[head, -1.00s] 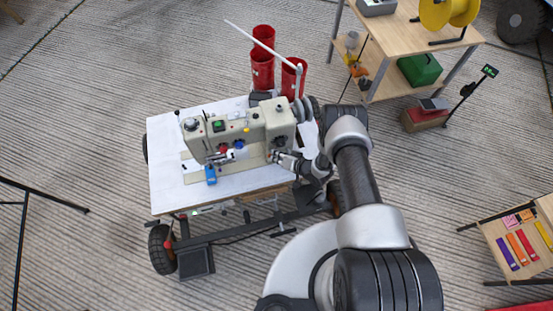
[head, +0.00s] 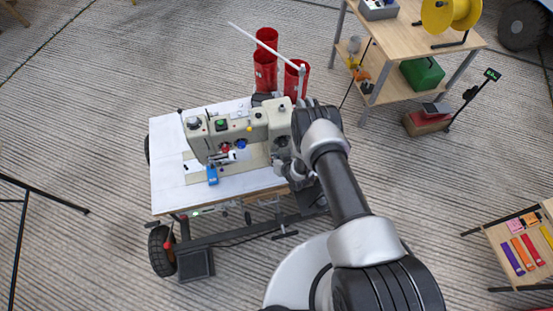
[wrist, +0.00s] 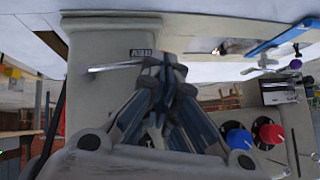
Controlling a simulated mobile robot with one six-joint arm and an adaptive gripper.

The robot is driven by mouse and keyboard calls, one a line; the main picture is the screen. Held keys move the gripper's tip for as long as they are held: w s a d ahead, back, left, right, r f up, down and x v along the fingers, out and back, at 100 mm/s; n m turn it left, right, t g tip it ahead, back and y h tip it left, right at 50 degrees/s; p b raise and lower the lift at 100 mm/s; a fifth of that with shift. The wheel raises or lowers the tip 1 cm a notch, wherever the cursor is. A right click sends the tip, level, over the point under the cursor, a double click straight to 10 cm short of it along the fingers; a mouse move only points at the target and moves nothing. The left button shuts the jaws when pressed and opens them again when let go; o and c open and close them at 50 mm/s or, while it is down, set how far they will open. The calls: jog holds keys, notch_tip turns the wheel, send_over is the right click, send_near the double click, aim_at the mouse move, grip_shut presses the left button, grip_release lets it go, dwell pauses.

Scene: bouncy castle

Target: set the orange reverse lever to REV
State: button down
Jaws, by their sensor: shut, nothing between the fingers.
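The sewing machine (head: 255,128) stands on a white-topped table (head: 168,185). In the wrist view its pale body (wrist: 95,45) carries a dark "REV" label (wrist: 141,53). A thin metal rod (wrist: 112,67) sticks out beside the label and runs toward my fingertips; it looks like the lever's shaft. No orange part of the lever can be made out; my fingers may hide it. My gripper (wrist: 165,66) is shut and empty, its tips just below the label and close to the rod's end. I cannot tell whether they touch. In the head view my arm mostly hides the gripper.
A red knob (wrist: 268,133) and a blue knob (wrist: 239,139) sit on the machine to the right of my fingers. A wooden shelf (head: 410,45) is at the back right.

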jog(key=shift+f, duration=0.1)
jog(key=shift+r+p, duration=0.55)
jog(key=shift+r, duration=0.25)
